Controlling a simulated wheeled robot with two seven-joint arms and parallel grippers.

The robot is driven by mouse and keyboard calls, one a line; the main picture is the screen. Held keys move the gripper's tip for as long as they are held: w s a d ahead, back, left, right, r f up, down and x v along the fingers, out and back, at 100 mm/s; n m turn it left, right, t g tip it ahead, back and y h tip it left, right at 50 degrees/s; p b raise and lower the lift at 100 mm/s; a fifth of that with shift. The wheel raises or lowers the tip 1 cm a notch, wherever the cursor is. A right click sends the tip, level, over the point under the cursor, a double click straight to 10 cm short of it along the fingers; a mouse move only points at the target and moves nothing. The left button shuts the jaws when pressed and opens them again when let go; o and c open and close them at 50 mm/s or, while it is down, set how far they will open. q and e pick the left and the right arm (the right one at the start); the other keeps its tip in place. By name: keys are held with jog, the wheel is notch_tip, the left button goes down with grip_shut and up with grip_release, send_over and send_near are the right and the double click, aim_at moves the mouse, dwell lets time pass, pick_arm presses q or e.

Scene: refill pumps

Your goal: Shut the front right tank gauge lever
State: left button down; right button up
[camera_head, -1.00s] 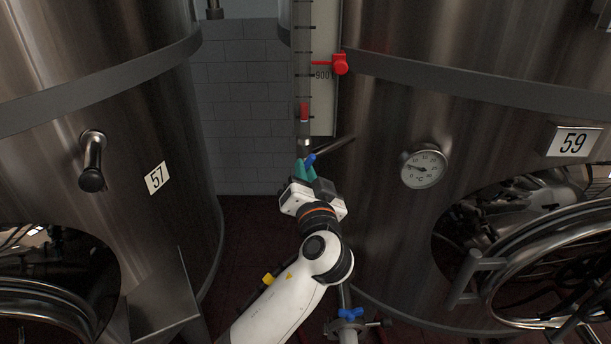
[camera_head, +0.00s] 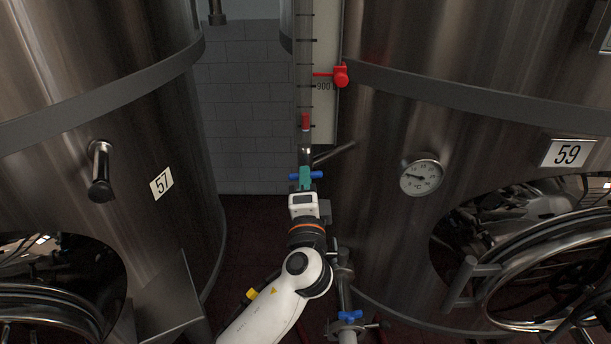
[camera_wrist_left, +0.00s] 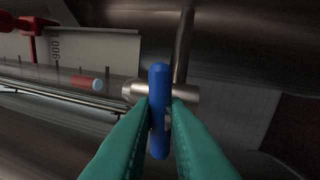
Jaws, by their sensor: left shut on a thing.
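The blue gauge lever (camera_head: 316,174) sits on a metal valve at the foot of the tank gauge tube (camera_head: 305,80), left of tank 59. In the head view the lever lies crosswise to the tube. My left gripper (camera_head: 305,178), with teal fingers, is at the lever from the front. In the left wrist view the blue lever (camera_wrist_left: 158,108) stands between the two teal fingertips (camera_wrist_left: 159,115), which are shut on it. The fingers cover part of the metal valve (camera_wrist_left: 185,93) behind. My right gripper is not in view.
Tank 59 (camera_head: 450,240) stands close on the right, with a round thermometer (camera_head: 421,177). Tank 57 (camera_head: 150,110) stands on the left. A red marker (camera_head: 340,76) is on the gauge scale. Another blue-handled valve (camera_head: 349,316) is lower down. Free space lies between the tanks.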

pick_arm(q)
jog(key=shift+m+p, duration=0.3)
jog(key=shift+m, duration=0.4)
jog(key=c, duration=1.4)
grip_release()
jog(key=shift+c, duration=0.2)
jog(key=s+f+b, duration=0.2)
jog(key=s+b, duration=0.1)
jog(key=s, duration=0.8)
jog(key=shift+s+f, duration=0.2)
jog(key=shift+s, duration=0.2)
